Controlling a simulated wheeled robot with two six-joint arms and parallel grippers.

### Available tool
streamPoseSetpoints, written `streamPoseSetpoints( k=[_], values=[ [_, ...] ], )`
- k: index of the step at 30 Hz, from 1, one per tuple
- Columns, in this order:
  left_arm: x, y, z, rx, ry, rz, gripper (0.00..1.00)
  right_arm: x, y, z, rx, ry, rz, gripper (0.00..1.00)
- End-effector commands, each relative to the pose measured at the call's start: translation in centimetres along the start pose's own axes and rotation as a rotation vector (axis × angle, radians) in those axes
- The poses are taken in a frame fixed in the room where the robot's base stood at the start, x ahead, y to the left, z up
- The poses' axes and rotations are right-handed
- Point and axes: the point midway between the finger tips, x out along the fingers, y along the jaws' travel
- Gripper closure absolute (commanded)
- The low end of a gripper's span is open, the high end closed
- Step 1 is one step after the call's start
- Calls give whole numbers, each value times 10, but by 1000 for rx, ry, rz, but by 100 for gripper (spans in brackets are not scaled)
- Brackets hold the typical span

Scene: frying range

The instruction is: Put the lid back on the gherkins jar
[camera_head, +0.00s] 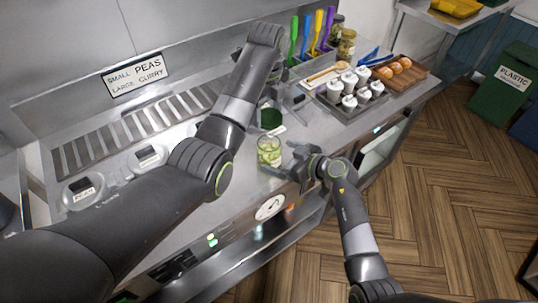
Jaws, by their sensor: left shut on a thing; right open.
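The gherkins jar (269,152) is a clear glass with pale green pieces inside. It stands upright and uncovered near the front edge of the steel counter. The dark green round lid (270,119) is just behind the jar, apart from its mouth. My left gripper (274,104) reaches down from the upper arm and is shut on the lid; its fingertips are partly hidden. I cannot tell exactly how high the lid is above the counter. My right gripper (289,162) is open, with its fingers just right of the jar; I cannot tell whether they touch it.
A tray (356,116) of white-topped bottles stands to the right, beside a wooden board (415,77) with orange-brown buns. Coloured utensils (306,36) and closed jars (346,45) stand at the back. A slotted steel rack (135,125) lies left.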

Motion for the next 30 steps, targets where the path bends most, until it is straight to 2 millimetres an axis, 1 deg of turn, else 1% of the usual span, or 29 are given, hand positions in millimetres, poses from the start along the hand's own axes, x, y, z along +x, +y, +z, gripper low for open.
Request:
streamPoseSetpoints(
  k=[1,6,12,18,26,30],
  values=[
    [0,0,0,0,0,0,61,8,0,0,1,0,-2,5],
    [0,0,0,0,0,0,61,31,0,-1,0,0,-1,5],
    [0,0,0,0,0,0,61,48,0,0,1,0,-1,5],
    [0,0,0,0,0,0,61,54,0,0,-1,-1,1,5],
    [0,0,0,0,0,0,61,54,0,0,-1,0,1,5],
    [0,0,0,0,0,0,61,54,0,0,-1,-1,1,22]
  ],
)
